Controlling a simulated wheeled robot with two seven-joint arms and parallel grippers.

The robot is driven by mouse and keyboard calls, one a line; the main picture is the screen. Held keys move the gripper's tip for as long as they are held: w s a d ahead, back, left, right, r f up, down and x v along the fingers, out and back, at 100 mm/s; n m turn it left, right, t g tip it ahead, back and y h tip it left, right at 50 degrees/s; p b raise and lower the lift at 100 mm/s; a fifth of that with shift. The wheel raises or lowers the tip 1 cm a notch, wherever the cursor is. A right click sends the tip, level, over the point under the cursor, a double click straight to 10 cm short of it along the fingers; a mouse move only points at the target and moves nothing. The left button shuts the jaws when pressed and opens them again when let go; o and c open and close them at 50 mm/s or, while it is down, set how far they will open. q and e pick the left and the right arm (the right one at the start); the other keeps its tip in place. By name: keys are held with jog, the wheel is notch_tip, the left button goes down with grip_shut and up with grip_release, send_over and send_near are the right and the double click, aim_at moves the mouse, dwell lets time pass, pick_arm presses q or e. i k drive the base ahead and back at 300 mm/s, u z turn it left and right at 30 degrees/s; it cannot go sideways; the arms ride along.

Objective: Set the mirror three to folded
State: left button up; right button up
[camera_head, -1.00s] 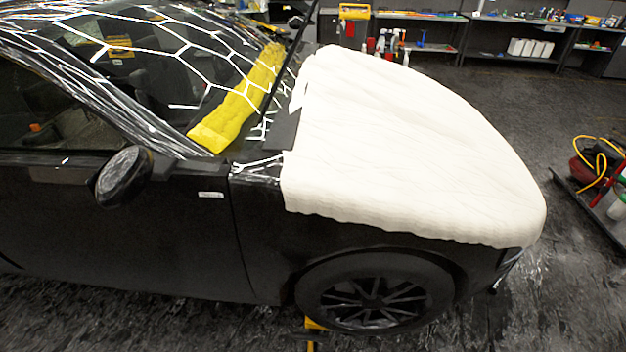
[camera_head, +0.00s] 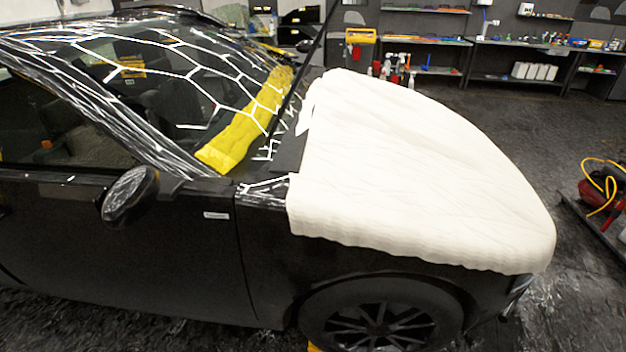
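One side mirror (camera_head: 130,196) of the black car (camera_head: 160,250) shows at the left of the head view. It stands out from the door below the front corner of the side window, with its dark glossy housing toward me. I cannot tell from this view whether it is the mirror that the task names. Neither of my grippers is in the picture.
A white cover (camera_head: 420,180) lies over the hood. A yellow cloth (camera_head: 245,125) lies along the windshield base. A cart with a yellow hose (camera_head: 603,185) stands at the right. Shelves (camera_head: 520,60) line the back wall. Open dark floor (camera_head: 500,110) lies between.

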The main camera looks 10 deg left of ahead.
aim_at(127, 201)
jog(key=u, duration=1.4)
